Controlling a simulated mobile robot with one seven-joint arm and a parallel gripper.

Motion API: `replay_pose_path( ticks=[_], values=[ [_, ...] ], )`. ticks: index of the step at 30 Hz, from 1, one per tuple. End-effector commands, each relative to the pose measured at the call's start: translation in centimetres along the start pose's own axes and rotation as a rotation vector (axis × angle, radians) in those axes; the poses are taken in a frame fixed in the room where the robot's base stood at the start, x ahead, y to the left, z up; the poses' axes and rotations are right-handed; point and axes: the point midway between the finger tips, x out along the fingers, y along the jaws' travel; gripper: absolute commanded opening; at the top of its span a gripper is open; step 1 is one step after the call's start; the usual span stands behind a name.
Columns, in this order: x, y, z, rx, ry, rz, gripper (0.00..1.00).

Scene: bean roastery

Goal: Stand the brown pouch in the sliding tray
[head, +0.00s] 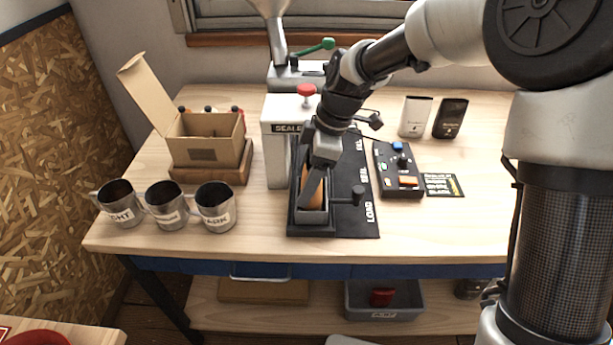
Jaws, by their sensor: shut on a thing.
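The sliding tray (313,216) is a small dark open box at the LOAD end of a black base plate (358,215), in front of the sealer (277,150). The brown pouch (315,195) shows as an orange-brown patch inside the tray's walls, partly covered by my gripper. My gripper (314,183) reaches down over the tray from above and is shut on the pouch. The pouch looks roughly upright, but its lower end is hidden by the tray wall. I cannot tell whether it touches the tray floor.
A dark handle (347,194) stands at the tray's right. A control box (398,172) with knobs lies further right. Metal cups (214,208) stand at the left front, below an open carton (207,143). White (415,117) and black (450,118) pouches stand at the back right. The right front tabletop is clear.

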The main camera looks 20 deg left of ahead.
Motion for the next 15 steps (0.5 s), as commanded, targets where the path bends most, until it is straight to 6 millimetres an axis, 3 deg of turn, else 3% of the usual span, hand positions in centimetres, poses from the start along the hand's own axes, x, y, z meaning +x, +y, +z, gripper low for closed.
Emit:
replay_pose_path(
  ticks=[5,6,9,15],
  values=[
    [-0.04,0.02,-0.02,0.000,0.000,0.001,0.44],
    [-0.04,0.02,-0.02,0.000,0.000,0.001,0.70],
    [-0.04,0.02,-0.02,0.000,0.000,0.001,0.87],
    [-0.06,0.08,-0.02,0.000,0.000,0.002,0.90]
  ],
)
